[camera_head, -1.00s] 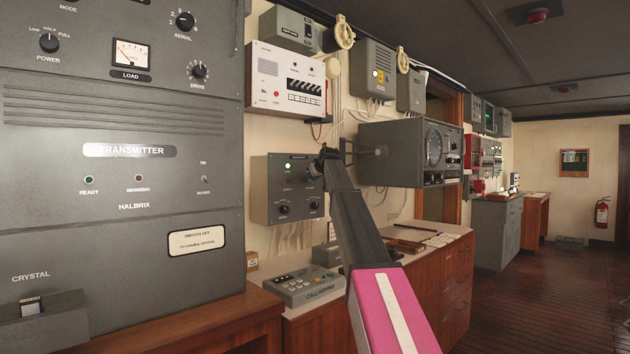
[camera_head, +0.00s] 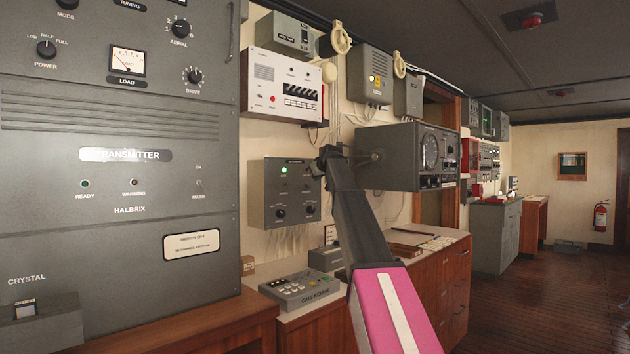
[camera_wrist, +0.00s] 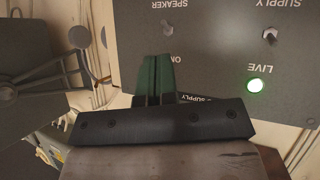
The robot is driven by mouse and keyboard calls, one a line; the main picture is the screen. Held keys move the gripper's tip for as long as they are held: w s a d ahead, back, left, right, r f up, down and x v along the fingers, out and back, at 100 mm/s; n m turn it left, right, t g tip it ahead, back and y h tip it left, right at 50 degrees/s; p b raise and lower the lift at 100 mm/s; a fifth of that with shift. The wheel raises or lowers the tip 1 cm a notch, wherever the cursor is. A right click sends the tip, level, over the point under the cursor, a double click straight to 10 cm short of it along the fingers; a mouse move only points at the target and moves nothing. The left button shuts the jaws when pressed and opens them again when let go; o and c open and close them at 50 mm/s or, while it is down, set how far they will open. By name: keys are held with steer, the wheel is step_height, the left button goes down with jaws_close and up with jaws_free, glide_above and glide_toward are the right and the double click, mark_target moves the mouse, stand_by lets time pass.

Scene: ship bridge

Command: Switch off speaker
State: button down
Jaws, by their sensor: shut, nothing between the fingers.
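The grey supply panel (camera_head: 291,212) is on the wall left of my arm, with a lit green lamp (camera_head: 284,169). My gripper (camera_head: 325,158) is at its upper right and hides that corner. In the wrist view, turned upside down, the panel (camera_wrist: 215,65) shows a small speaker toggle (camera_wrist: 167,27), with "SPEAKER" on one side and "ON" on the other. I cannot tell which way it is flipped. A supply toggle (camera_wrist: 269,36) and lit live lamp (camera_wrist: 255,86) are to its right. My shut, empty gripper (camera_wrist: 156,58) points toward the speaker toggle; contact is not visible.
A large grey radar-like unit (camera_head: 405,155) on the wall is close to the right of my gripper. A call keypad (camera_head: 298,288) sits on the counter below. The transmitter cabinet (camera_head: 120,235) fills the left. Open floor (camera_head: 540,285) is at the right.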

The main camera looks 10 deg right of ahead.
steer(key=f+v, duration=0.1)
steer(key=v, duration=0.7)
steer(key=shift+s+f, duration=0.3)
steer(key=shift+s, duration=0.05)
steer(key=shift+d, duration=0.1)
